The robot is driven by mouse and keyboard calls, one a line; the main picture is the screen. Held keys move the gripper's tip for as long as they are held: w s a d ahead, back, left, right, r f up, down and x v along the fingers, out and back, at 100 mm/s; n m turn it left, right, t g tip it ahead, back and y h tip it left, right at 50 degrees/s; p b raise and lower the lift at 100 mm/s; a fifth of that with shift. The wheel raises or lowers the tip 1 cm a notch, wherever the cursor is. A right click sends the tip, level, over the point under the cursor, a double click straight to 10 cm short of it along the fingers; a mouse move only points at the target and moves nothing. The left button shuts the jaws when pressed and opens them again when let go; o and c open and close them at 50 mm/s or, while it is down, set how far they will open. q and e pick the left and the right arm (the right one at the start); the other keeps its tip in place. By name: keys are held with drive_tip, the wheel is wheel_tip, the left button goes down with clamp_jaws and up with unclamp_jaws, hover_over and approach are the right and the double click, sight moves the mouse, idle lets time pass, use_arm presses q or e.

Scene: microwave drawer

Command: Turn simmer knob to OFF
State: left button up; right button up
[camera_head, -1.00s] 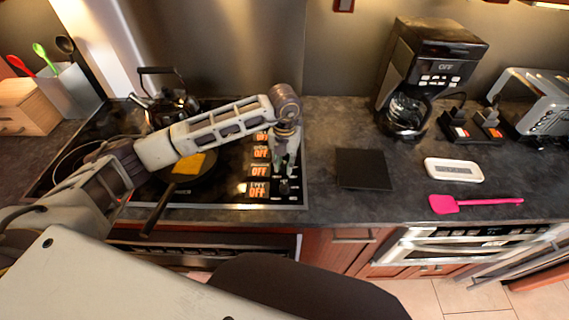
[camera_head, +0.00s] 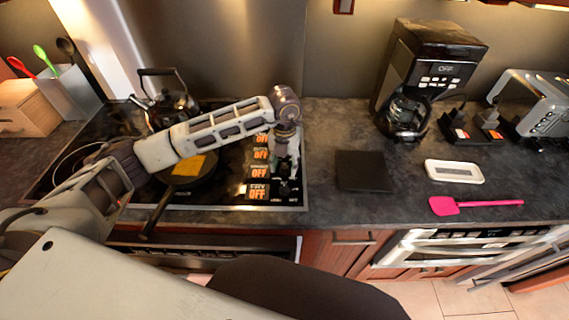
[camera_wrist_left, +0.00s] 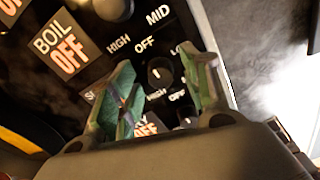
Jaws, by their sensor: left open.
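The black cooktop (camera_head: 225,205) has a column of knobs along its right side, beside orange OFF labels. My left gripper (camera_head: 285,168) is above this column, pointing down, open and empty. In the left wrist view, the black knob with a white mark (camera_wrist_left: 160,72) lies between the two open green fingers of my left gripper (camera_wrist_left: 163,78). It appears to be the simmer knob, between the BOIL label (camera_wrist_left: 65,50) and the partly hidden FRY label (camera_wrist_left: 148,126). The left finger covers most of the simmer label. Whether a finger touches the knob cannot be told.
Another knob (camera_wrist_left: 188,120) is close by the right finger. A pan (camera_head: 185,172) with a yellow piece and a kettle (camera_head: 170,105) stand on the cooktop. A black square mat (camera_head: 363,171) and a coffee maker (camera_head: 425,75) are to the right.

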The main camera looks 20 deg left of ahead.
use_arm(q)
wheel_tip(320, 180, up, 12)
idle(0.8)
idle(0.5)
wheel_tip(320, 180, up, 9)
drive_tip(key=p, duration=0.9)
hover_over(284, 166)
drive_tip(key=shift+r+p, duration=0.55)
drive_tip(key=shift+p, duration=0.05)
